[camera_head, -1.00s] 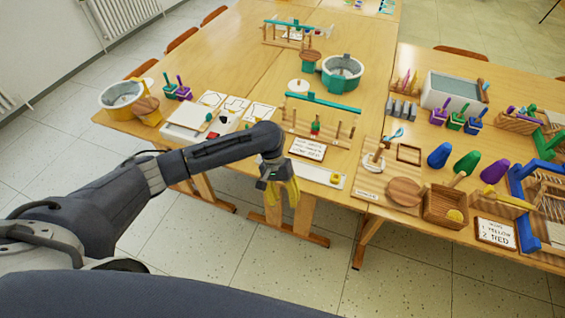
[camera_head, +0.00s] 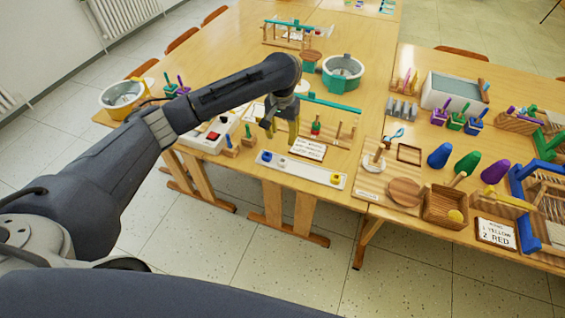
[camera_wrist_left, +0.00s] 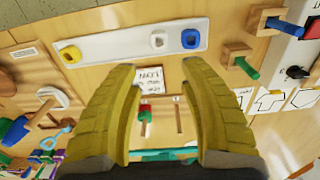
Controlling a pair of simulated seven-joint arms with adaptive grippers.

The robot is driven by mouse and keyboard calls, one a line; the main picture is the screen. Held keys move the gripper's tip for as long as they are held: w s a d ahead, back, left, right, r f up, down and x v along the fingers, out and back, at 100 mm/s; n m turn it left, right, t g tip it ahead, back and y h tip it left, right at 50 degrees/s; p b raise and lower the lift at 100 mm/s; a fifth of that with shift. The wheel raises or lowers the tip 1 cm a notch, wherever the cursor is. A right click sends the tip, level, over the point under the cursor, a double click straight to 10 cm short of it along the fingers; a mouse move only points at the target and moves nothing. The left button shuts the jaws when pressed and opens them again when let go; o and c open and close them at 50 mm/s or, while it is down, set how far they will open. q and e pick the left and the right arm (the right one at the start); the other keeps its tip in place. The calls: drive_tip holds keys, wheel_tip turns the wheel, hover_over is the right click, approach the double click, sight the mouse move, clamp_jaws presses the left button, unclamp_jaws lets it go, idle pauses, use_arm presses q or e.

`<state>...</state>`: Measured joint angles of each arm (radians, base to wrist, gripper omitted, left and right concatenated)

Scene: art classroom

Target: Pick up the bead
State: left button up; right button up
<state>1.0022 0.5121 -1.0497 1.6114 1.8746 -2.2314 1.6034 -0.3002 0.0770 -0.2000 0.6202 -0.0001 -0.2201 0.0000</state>
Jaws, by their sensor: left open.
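A white strip tray (camera_head: 308,172) lies at the table's front edge, bearing a blue bead (camera_head: 266,157), a white bead (camera_head: 282,163) and a yellow bead (camera_head: 336,178). The wrist view also shows the blue bead (camera_wrist_left: 190,39), white bead (camera_wrist_left: 157,40) and yellow bead (camera_wrist_left: 70,54). Red and green beads (camera_wrist_left: 146,116) sit on a peg of the rack behind. My left gripper (camera_head: 281,138) is open and empty above the table, just behind the tray. In the wrist view its yellow fingertips (camera_wrist_left: 156,68) are apart, with the white and blue beads beyond them. My right gripper is out of view.
A lettered card (camera_head: 308,149) lies behind the tray. The peg rack with a teal bar (camera_head: 322,102) stands close behind it. A white box with coloured knobs (camera_head: 205,137) and small wooden blocks (camera_head: 230,150) are to the left. A wooden box (camera_head: 443,205) is to the right.

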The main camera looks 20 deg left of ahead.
sight(283, 160)
use_arm(q)
wheel_tip(283, 160, down, 14)
drive_tip(key=shift+r, duration=0.1)
idle(0.8)
drive_tip(key=c, duration=0.6)
drive_tip(key=shift+o, duration=0.2)
